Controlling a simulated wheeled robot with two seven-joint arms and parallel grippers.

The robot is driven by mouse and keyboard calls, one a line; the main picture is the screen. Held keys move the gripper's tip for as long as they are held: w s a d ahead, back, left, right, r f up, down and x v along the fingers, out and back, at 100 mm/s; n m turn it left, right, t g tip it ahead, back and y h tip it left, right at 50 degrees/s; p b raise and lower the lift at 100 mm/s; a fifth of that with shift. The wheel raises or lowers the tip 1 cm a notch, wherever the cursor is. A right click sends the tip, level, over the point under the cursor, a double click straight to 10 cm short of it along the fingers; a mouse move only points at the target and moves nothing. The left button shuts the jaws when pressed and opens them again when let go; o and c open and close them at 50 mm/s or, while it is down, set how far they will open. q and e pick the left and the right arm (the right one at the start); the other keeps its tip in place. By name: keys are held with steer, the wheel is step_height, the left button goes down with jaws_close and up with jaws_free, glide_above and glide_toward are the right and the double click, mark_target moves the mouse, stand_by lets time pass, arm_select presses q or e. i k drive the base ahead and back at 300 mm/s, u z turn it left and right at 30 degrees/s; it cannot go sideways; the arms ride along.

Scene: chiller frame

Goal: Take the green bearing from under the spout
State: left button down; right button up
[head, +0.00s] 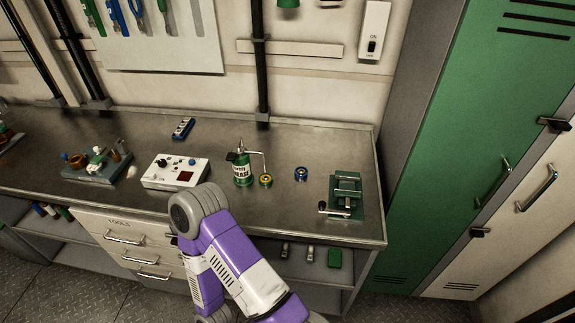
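A small bearing with a yellowish ring and a dark, greenish middle (265,180) lies on the metal workbench (330,228). It is just right of a green grease can (242,172), under the tip of the can's bent spout (262,158). A purple and white arm of mine rises from the bottom edge, its grey rounded joint in front of the bench edge, left of and below the can. Neither of my grippers can be seen.
A blue bearing (301,174) lies right of the can, and a green vise (346,193) stands farther right. A white control box (175,172) is left of the can. A blue object (183,128) lies behind. A green locker (470,130) stands right of the bench.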

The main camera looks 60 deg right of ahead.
mark_target(266, 176)
steer(key=z, duration=0.85)
